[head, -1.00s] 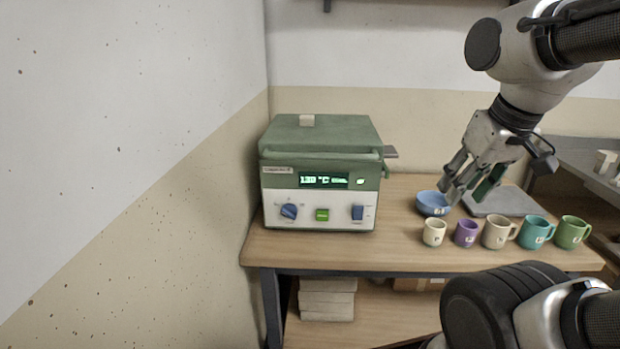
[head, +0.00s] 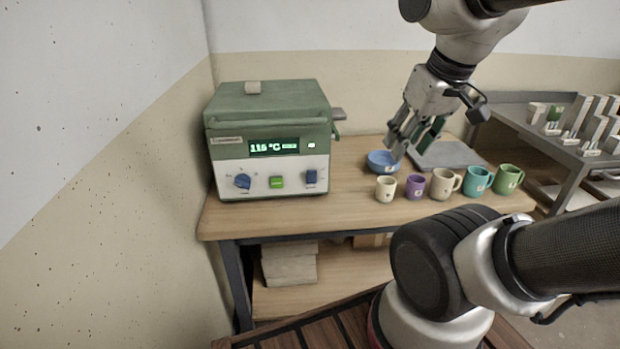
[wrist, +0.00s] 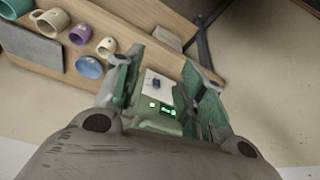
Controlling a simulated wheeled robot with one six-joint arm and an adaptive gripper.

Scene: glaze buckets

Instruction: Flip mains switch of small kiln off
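The small kiln (head: 268,140) is a green-lidded box with a white front panel, standing at the left end of the wooden table. Its lit display (head: 275,147) appears to read 115 °C. Below it are a blue rotary knob (head: 243,181), a green button (head: 277,182) and a blue switch (head: 311,177) at the right. I cannot tell the switch's position. My gripper (head: 409,143) is open and empty, right of the kiln above the blue bowl (head: 383,162). In the wrist view, the kiln's panel (wrist: 158,90) shows beyond the spread fingers (wrist: 163,68).
Cream, purple, beige, teal and green mugs line the table's front right; the purple mug (head: 415,187) is among them. A grey slab (head: 452,155) lies behind them. A wall (head: 100,180) stands close left. The tabletop before the kiln (head: 265,214) is clear.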

